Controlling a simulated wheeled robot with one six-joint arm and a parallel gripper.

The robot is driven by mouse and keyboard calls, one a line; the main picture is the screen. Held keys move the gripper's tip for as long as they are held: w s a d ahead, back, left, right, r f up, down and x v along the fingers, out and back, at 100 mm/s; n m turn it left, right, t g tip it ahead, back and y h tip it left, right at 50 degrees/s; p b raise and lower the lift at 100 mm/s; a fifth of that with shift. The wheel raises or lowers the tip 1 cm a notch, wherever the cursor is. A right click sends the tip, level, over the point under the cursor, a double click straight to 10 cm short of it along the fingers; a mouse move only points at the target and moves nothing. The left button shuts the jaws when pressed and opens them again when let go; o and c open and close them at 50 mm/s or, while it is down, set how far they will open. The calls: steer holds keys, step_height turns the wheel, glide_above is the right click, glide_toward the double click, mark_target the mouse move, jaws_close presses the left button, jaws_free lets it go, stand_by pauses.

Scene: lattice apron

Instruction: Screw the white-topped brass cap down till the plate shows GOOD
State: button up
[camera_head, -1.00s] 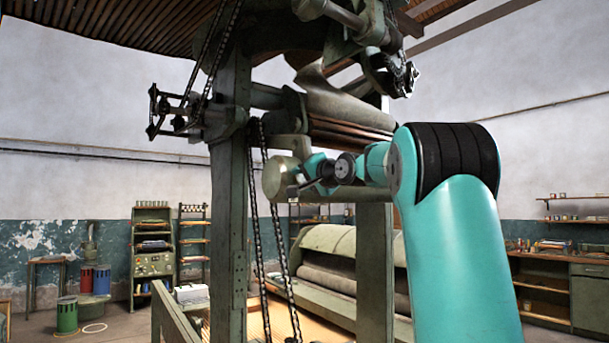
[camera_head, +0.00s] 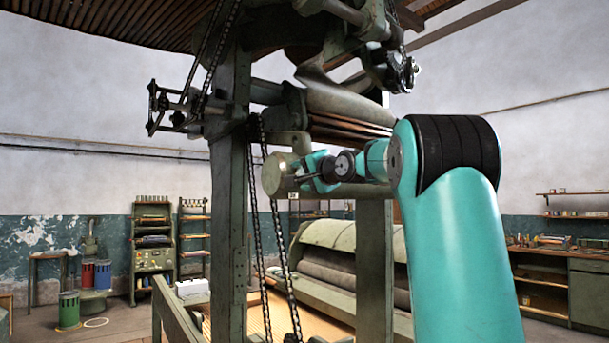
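My gripper (camera_head: 301,179) is small and dark in the middle of the head view, at the end of the teal wrist (camera_head: 320,168). It points left, by the pale round end of a green roller (camera_head: 273,175) on the machine frame. I cannot tell whether it touches the roller end. Its fingers are too small and dark to show whether they are open or shut. I cannot make out the white-topped brass cap or any plate reading; they are hidden or too small here.
A green upright post (camera_head: 230,220) and hanging chains (camera_head: 256,225) stand left of my gripper. A second post (camera_head: 374,265) stands below the wrist. A large roller machine (camera_head: 345,262) lies behind. Shelves, drums and a workbench (camera_head: 560,270) line the walls.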

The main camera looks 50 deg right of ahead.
steer(key=shift+o, duration=0.5)
steer(key=b+v, duration=0.6)
steer(key=v, duration=1.1)
steer(key=shift+s, duration=0.2)
